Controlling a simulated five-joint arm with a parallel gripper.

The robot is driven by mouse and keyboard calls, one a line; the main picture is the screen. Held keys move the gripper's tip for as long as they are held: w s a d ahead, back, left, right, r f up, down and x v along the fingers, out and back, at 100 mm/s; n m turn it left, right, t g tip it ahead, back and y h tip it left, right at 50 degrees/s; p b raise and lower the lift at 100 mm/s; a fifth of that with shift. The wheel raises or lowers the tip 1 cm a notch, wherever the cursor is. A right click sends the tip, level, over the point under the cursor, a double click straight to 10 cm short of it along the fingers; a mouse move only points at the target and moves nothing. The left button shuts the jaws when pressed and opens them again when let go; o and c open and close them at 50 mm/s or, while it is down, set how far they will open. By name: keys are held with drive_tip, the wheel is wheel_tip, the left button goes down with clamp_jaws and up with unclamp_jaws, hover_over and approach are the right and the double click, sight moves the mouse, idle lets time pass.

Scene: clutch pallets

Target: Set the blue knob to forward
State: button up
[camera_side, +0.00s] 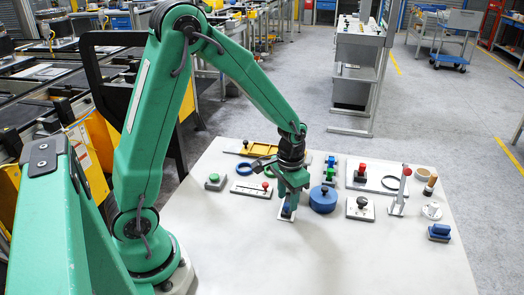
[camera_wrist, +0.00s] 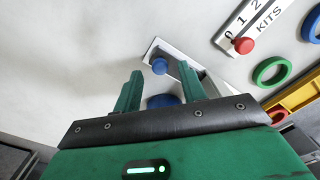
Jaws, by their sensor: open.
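The blue knob (camera_wrist: 159,66) is a small round blue ball at a pale plate (camera_wrist: 152,46) with a dark strip in the wrist view. In the side view a blue part (camera_side: 287,209) shows low between my fingers, above a small white plate (camera_side: 286,219) on the table. My gripper (camera_side: 288,204) points down over this plate. In the wrist view my gripper (camera_wrist: 160,68) is open, with one green finger on each side of the knob; I cannot tell whether either touches it. A second blue patch (camera_wrist: 162,101) is partly hidden by my gripper body. Which setting the knob has is unclear.
A slider plate marked KITS with a red knob (camera_wrist: 243,45) lies close by. A large blue drum (camera_side: 322,200) stands just right of my gripper. A red-topped lever (camera_side: 404,178) stands further right. The table's front area (camera_side: 330,255) is clear.

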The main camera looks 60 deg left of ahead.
drive_tip(key=shift+f, duration=0.8)
clamp_jaws()
drive_tip(key=shift+w+a, duration=1.7)
drive_tip(key=shift+w, duration=0.05)
unclamp_jaws()
